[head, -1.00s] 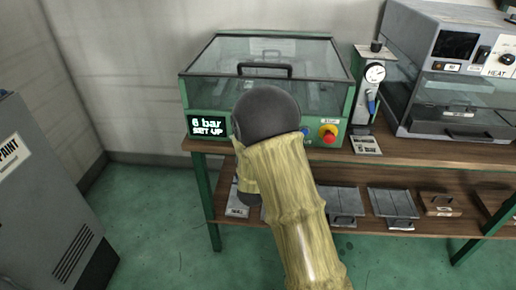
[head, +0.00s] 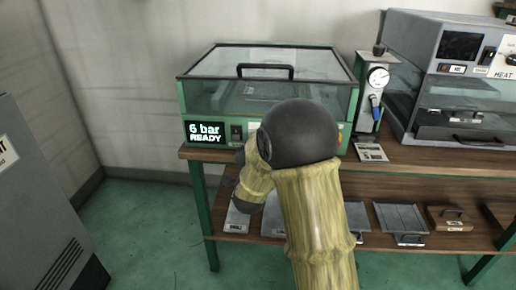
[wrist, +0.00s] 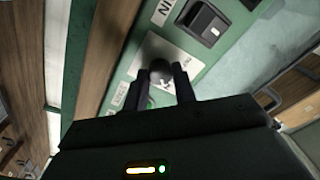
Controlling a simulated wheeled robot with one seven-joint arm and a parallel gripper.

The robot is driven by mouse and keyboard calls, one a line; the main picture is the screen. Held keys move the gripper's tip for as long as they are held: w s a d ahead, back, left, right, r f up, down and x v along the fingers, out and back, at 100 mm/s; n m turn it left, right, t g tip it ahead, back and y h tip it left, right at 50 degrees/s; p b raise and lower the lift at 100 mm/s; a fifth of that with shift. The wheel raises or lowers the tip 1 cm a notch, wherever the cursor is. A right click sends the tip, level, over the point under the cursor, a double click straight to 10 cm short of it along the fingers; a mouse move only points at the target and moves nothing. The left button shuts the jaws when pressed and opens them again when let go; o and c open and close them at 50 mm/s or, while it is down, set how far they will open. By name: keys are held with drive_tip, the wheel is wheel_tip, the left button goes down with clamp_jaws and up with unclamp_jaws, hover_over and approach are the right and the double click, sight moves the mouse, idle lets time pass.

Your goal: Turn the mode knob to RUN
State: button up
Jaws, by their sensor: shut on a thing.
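In the wrist view the mode knob (wrist: 158,70), a dark round knob on a white label plate, sits between the two fingers of my gripper (wrist: 160,82). The gripper is shut on it. The plate's lettering is partly covered, so I cannot read the knob's position. In the head view my arm hides the knob and the fingers. The green press cabinet (head: 350,107) has a glass lid with a black handle (head: 265,71), and the lid is down. Its display (head: 206,132) reads "6 bar READY".
A dark rocker switch (wrist: 207,22) is near the knob on the green panel. A gauge unit (head: 378,76) and a grey heating machine (head: 405,60) stand to the right. Trays (head: 401,219) lie on the lower shelf. A grey cabinet (head: 40,200) is at the left.

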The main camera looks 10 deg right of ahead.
drive_tip(key=shift+f, duration=0.1)
drive_tip(key=o, duration=1)
drive_tip(key=shift+s, duration=0.1)
drive_tip(key=b+v, duration=0.9)
drive_tip(key=v, duration=0.8)
drive_tip(key=shift+s, duration=0.2)
